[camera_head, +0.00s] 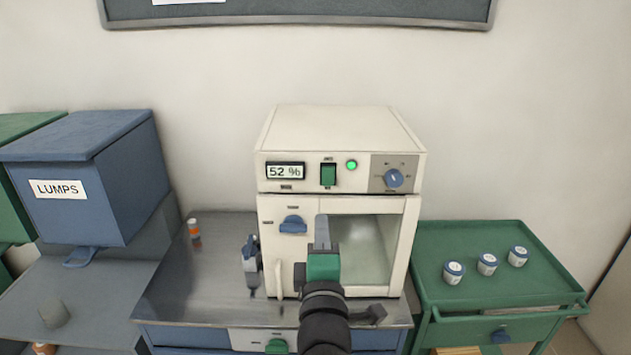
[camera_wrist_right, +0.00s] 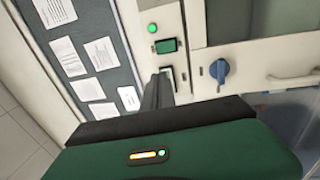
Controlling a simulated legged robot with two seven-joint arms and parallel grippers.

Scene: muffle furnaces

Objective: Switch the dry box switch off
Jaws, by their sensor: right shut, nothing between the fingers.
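The dry box (camera_head: 340,130) is a cream cabinet with a display (camera_head: 285,171) reading 52 %. Its green switch (camera_head: 328,174) sits right of the display, beside a lit green light (camera_head: 351,165). The rocker's position is too small to tell. My right gripper (camera_head: 322,222) is shut and empty, in front of the door and below the switch in the head view. In the right wrist view, its dark fingers (camera_wrist_right: 158,90) point at the panel, close to the green switch (camera_wrist_right: 166,45), and partly hide the display. No contact with the switch shows. My left gripper is not in view.
A blue LUMPS bin (camera_head: 120,200) stands left. A green cart (camera_head: 480,232) with several small jars stands right. An orange-and-white bottle (camera_head: 194,232) stands on the steel top.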

